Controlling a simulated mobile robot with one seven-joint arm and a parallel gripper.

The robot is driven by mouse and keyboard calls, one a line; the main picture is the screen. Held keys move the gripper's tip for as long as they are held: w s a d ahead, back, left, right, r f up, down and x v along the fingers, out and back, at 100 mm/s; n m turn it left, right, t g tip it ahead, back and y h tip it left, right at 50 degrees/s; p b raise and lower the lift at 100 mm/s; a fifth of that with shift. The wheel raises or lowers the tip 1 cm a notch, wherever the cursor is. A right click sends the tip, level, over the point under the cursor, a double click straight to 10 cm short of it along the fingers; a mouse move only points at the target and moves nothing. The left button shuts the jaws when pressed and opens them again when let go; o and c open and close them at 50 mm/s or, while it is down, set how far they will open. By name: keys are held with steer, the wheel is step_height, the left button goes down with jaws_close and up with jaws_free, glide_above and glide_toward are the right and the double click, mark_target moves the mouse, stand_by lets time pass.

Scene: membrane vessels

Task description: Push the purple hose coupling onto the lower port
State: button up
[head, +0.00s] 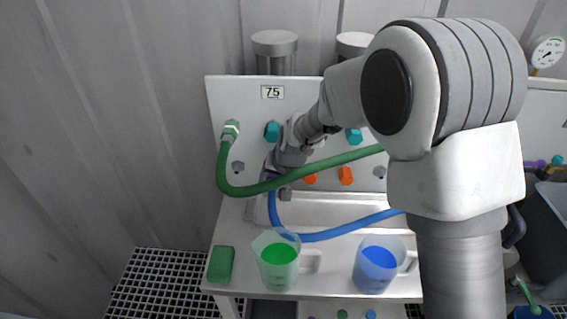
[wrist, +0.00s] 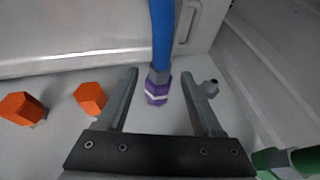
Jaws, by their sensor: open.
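The purple hose coupling (wrist: 157,92) is on the end of a blue hose (wrist: 162,35) in the wrist view, its end facing the panel. In the head view only a small purple patch (head: 270,177) shows beside my gripper (head: 279,172). My gripper (wrist: 160,76) is open, with one finger on each side of the coupling and visible gaps to both. The coupling hides whatever port lies behind it, so I cannot tell whether it is seated. A bare grey port (wrist: 211,88) is beside the right finger.
Orange caps (head: 345,176) sit in the lower row right of my gripper. A green hose (head: 265,187) crosses the panel (head: 222,105) near my gripper. Teal caps (head: 272,131) are above. Jugs with green (head: 278,265) and blue (head: 377,263) liquid stand in front, beside a green block (head: 221,264).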

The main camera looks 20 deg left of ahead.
steer(key=p+v, duration=0.2)
steer(key=v, duration=1.3)
steer(key=s+d+r+m+t+h+p, duration=0.1)
steer(key=s+d+r, duration=0.1)
steer(key=d+r, duration=0.55)
steer(key=s+d+r+p, duration=0.2)
steer(key=s+d+r, duration=0.15)
steer(key=d, duration=0.65)
steer(key=s+d+r+m+t+h+p, duration=0.1)
steer(key=s+d+r+m+h+p, duration=0.1)
steer(key=s+d, duration=1)
step_height(320, 180, up, 2)
steer(key=shift+d+r+h+p, duration=0.1)
steer(key=shift+d+h+p, duration=0.4)
steer(key=shift+d, duration=0.65)
steer(key=shift+a, duration=0.15)
